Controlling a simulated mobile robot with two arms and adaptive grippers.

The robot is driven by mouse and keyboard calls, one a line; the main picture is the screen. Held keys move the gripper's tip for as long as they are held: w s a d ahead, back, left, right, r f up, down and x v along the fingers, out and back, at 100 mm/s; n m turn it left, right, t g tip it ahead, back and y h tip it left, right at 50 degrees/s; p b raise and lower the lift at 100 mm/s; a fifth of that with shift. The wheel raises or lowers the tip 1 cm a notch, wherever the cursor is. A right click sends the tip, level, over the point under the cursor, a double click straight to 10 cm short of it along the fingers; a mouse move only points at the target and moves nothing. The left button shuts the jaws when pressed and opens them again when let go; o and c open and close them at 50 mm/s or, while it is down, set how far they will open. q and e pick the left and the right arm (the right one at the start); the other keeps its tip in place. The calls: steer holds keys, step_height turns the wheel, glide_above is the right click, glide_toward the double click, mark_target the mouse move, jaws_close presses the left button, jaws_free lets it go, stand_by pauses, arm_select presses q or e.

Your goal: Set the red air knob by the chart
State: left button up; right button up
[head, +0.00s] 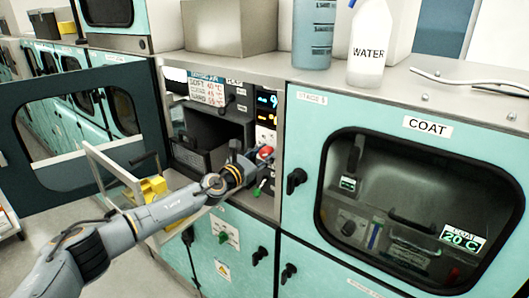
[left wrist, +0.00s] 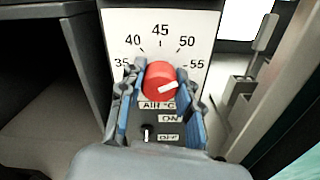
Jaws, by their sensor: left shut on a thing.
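The red air knob (left wrist: 160,80) sits on a white dial plate (left wrist: 125,20) marked 35 to 55, with "AIR °C" below it. Its white mark points right and slightly up, near the 55 side. My left gripper (left wrist: 159,90) has its blue-padded fingers on both sides of the knob, shut on it. In the head view the knob (head: 265,152) shows at the tip of my left gripper (head: 256,162). The chart (head: 207,91) is a small card above the open bay, with rows such as "SOFT"; its figures are too small to read surely. My right gripper is out of view.
A small ON/OFF switch (left wrist: 147,134) is just below the knob. A dark door (head: 60,185) stands open at left, and a pulled-out frame (head: 110,180) holds yellow parts. The COAT door (head: 490,190) is shut at right. A WATER bottle (head: 369,45) stands on top.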

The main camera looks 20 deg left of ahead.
arm_select(q)
steer(key=shift+f+m, duration=0.15)
steer(key=shift+m, duration=1.55)
steer(key=shift+p, duration=0.3)
steer(key=o, duration=1.2)
steer(key=shift+c, duration=0.2)
steer(key=v, duration=1.2)
